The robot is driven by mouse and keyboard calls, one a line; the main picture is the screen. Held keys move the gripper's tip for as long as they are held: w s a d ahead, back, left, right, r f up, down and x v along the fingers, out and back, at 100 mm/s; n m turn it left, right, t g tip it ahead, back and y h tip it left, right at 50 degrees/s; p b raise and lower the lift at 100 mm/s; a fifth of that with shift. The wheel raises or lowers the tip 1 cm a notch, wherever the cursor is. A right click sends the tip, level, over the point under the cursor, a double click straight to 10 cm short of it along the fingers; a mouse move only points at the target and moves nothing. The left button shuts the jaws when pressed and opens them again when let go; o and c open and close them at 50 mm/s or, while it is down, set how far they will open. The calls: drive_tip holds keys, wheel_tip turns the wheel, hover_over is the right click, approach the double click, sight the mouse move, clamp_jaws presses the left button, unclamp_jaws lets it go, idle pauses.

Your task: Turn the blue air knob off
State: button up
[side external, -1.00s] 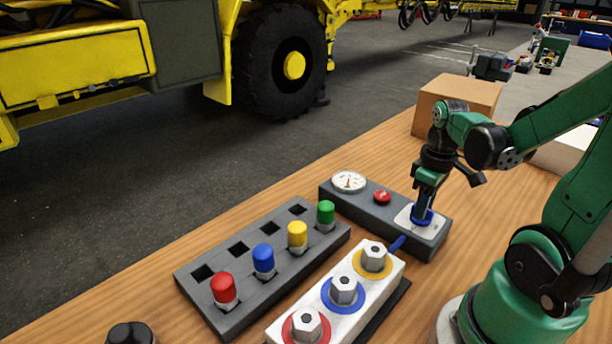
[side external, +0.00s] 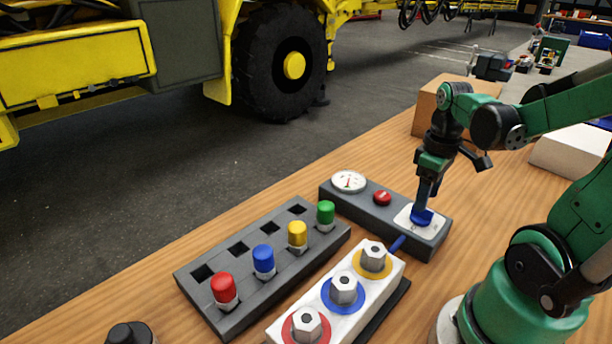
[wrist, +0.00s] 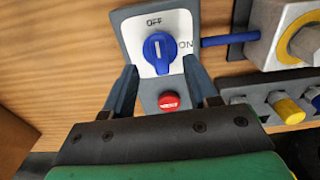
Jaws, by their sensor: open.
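The blue air knob (wrist: 160,53) sits on a white plate (wrist: 178,24) marked OFF at the top and ON at the right in the wrist view. Its raised bar lies roughly along the line to OFF. In the side view the knob (side external: 421,218) is at the right end of the grey panel (side external: 432,241). My gripper (wrist: 160,64) is open, with one finger on each side of the knob's lower part in the picture. In the side view my gripper (side external: 426,198) is just above the knob; contact cannot be told.
A red button (side external: 382,197) and a gauge (side external: 348,181) share the panel. A blue hose (side external: 397,243) leads to a white block (side external: 328,310) with several hex fittings. A grey rack (side external: 250,285) holds coloured plugs. A cardboard box (side external: 428,108) stands behind my arm.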

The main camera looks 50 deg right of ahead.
drive_tip(key=shift+r, duration=1.55)
drive_tip(key=w+a+r+t, duration=0.1)
drive_tip(key=w+a+t, duration=0.2)
drive_tip(key=a, duration=0.4)
drive_tip(key=w+a+r+t, duration=0.1)
drive_tip(key=w+a+t, duration=0.3)
drive_tip(key=a, duration=0.3)
drive_tip(key=shift+w+a+r, duration=0.15)
drive_tip(key=shift+w+a, duration=0.15)
drive_tip(key=shift+w, duration=0.3)
